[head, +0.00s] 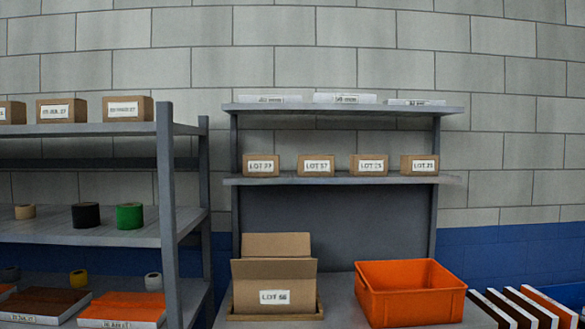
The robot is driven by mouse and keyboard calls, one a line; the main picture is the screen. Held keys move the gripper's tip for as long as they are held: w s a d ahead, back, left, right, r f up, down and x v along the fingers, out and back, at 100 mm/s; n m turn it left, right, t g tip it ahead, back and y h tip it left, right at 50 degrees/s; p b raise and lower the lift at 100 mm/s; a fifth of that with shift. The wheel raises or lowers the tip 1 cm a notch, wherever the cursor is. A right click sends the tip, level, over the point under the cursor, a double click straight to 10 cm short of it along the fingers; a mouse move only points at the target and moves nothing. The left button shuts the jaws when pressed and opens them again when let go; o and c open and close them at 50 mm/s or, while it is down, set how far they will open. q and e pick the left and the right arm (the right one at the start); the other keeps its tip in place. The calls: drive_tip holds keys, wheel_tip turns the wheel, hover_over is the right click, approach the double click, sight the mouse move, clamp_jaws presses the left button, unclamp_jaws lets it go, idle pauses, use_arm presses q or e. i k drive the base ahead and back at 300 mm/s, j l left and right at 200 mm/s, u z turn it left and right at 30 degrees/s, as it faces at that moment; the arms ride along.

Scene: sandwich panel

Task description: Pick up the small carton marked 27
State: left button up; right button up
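Several small brown cartons stand in a row on the middle shelf of the right rack, each with a white LOT label. The leftmost carton (261,165) has a blurred number that looks like 27 or 77. The second carton (316,165) seems to end in 7, perhaps 37 or 57. The third carton (369,165) and the rightmost carton (420,165) have numbers that seem to start with 2; their last digits are unclear. The cartons stand upright with gaps between them. Neither of my grippers shows in the head view.
Below, an open box marked LOT 68 or similar (274,275) and an orange bin (411,290) stand on the worktop (340,304). A top shelf (345,109) overhangs the cartons. A left rack (166,200) holds boxes, tape rolls and panels. More panels (535,305) stand at right.

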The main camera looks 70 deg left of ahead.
sight(254, 166)
drive_tip(key=j+u, duration=0.2)
drive_tip(key=u, duration=1.8)
drive_tip(key=k+j, duration=0.05)
drive_tip(key=j, duration=0.05)
